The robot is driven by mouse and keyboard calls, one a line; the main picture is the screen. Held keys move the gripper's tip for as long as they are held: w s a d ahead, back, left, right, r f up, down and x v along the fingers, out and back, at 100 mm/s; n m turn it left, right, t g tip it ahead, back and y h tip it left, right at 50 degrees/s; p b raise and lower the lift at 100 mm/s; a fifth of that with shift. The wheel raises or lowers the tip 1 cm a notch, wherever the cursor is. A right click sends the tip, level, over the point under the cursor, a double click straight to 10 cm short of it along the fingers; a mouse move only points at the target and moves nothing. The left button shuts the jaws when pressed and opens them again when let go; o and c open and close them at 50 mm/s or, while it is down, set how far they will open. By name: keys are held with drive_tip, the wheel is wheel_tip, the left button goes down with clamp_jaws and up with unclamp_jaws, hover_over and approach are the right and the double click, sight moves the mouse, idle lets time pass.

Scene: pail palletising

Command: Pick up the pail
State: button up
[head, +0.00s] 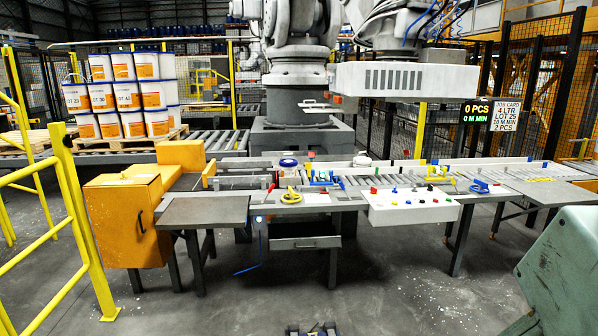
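White pails with orange labels and dark lids (125,95) stand stacked in several rows on a wooden pallet (128,143) at the back left. No single pail stands apart on the workbench that I can make out. The end of what looks like my gripper (312,329) just shows at the bottom edge, low and far from the pails. It is small, dark and mostly cut off, so its opening and anything in it cannot be told.
A long bench with rollers, tools and a button panel (413,207) crosses the middle. An orange cabinet (124,222) and yellow railing (80,215) stand left. A large grey industrial arm (296,60) rises behind. A green machine (565,270) stands right. Front floor is clear.

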drive_tip(key=o, duration=1.9)
drive_tip(key=shift+w, duration=0.1)
